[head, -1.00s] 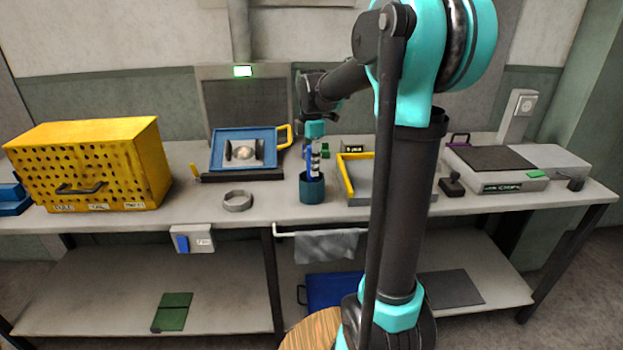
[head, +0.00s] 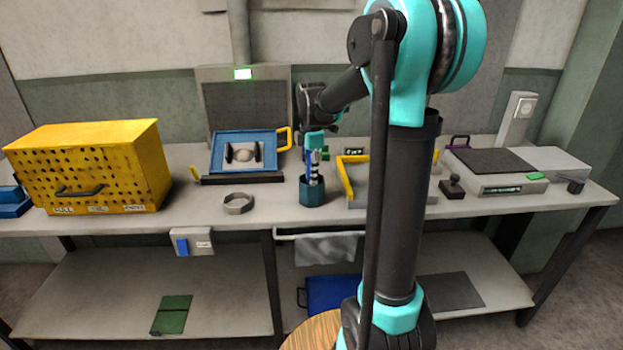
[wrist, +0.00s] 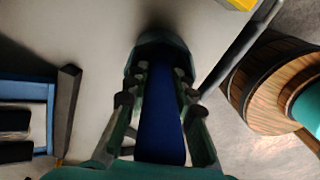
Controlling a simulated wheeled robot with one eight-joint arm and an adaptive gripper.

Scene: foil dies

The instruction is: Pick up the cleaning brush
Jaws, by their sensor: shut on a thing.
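The cleaning brush shows as a blue handle (wrist: 160,115) between my fingers in the wrist view. Its lower end goes into a dark teal cup (head: 311,194) on the bench, which also shows in the wrist view (wrist: 150,47). My gripper (head: 314,168) points down just above the cup in the head view. It is shut on the handle, with a finger on each side in the wrist view (wrist: 160,95). The brush head is hidden, and in the head view the fingers cover much of the handle.
A grey ring (head: 238,204) lies left of the cup. A blue framed die (head: 219,168) stands behind it. A yellow-edged grey tray (head: 346,181) is close on the right. A yellow perforated cabinet (head: 110,165) fills the left. The bench front before the cup is clear.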

